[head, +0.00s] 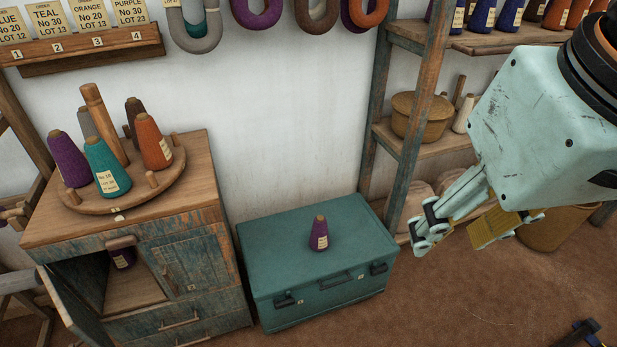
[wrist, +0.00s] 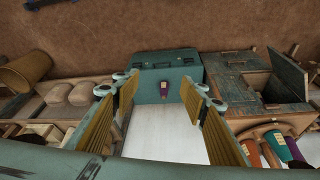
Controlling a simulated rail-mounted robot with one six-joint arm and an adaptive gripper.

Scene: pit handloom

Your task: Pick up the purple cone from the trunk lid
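The purple cone (head: 319,234) stands upright on the lid of the teal trunk (head: 270,240), with a pale label on its side. It also shows in the wrist view (wrist: 164,89), small and between my fingers in the picture but well beyond them. My gripper (head: 452,232) is in the air to the right of the trunk, apart from the cone. In the wrist view its two fingers (wrist: 160,90) are spread wide with nothing between them.
A wooden cabinet (head: 150,240) left of the trunk has an open door and another purple cone (head: 122,257) inside. A round peg stand (head: 125,205) on top holds several cones. A shelf rack (head: 415,150) stands behind right. The floor in front is mostly clear.

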